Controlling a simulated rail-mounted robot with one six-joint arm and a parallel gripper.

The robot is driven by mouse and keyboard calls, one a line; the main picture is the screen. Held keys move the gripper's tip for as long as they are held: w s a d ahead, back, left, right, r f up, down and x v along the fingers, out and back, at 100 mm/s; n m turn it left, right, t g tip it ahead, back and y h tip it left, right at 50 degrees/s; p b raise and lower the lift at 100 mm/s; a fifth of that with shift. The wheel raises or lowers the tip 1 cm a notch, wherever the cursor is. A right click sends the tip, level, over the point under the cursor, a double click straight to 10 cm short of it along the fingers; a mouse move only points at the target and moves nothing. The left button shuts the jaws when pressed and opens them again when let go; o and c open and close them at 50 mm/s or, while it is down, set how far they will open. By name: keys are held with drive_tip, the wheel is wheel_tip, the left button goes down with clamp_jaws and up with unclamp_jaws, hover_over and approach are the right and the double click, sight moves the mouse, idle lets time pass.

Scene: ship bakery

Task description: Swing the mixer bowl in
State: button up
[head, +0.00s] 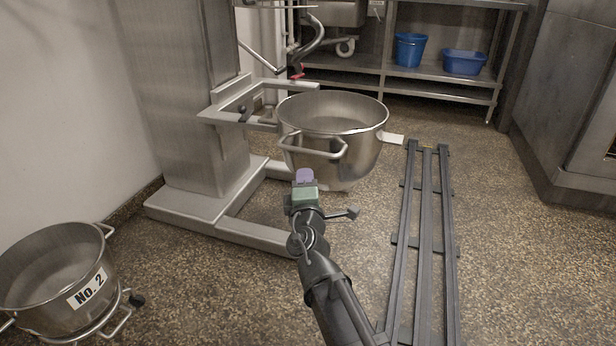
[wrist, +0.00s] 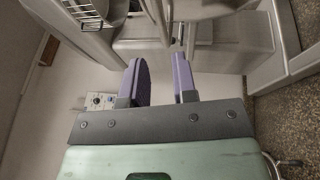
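The steel mixer bowl (head: 365,150) is at the middle of the head view, to the right of the mixer column (head: 180,90) and beside the open end of the mixer's fork (head: 228,117). A bent tube handle (head: 312,152) is on its near side. My gripper (head: 305,175) is in front of the bowl and below that handle, with its purple fingers pointing toward it; I cannot tell whether they touch. In the wrist view, the two fingers (wrist: 158,75) stand apart with nothing visible between them. Steel parts show beyond them.
A second bowl marked No. 2 (head: 50,275) stands on a wheeled dolly at lower left. My rail (head: 427,240) runs along the floor at right. A steel shelf (head: 440,75) with blue tubs is at the back. Speckled floor right of the rail is clear.

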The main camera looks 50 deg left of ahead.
drive_tip(key=s+a+m, duration=0.1)
drive_tip(key=s+a, duration=0.3)
drive_tip(key=s+a+r+m, duration=0.1)
drive_tip(key=s+a, duration=0.1)
drive_tip(key=a, duration=0.1)
drive_tip(key=shift+r+m+p, duration=0.1)
drive_tip(key=shift+m+p, duration=0.2)
drive_tip(key=shift+p, duration=0.1)
clamp_jaws()
drive_tip(key=m+t+h, duration=0.5)
drive_tip(key=m+h, duration=0.6)
drive_tip(key=m, duration=1.3)
approach(307, 159)
drive_tip(key=w, duration=0.2)
drive_tip(key=w+r, duration=0.1)
drive_tip(key=w, duration=0.4)
drive_tip(key=shift+w+a+r, duration=0.2)
drive_tip(key=shift+w+r, duration=0.1)
drive_tip(key=shift+r, duration=0.1)
drive_tip(key=shift+w+n, duration=0.15)
drive_tip(key=shift+n, duration=0.15)
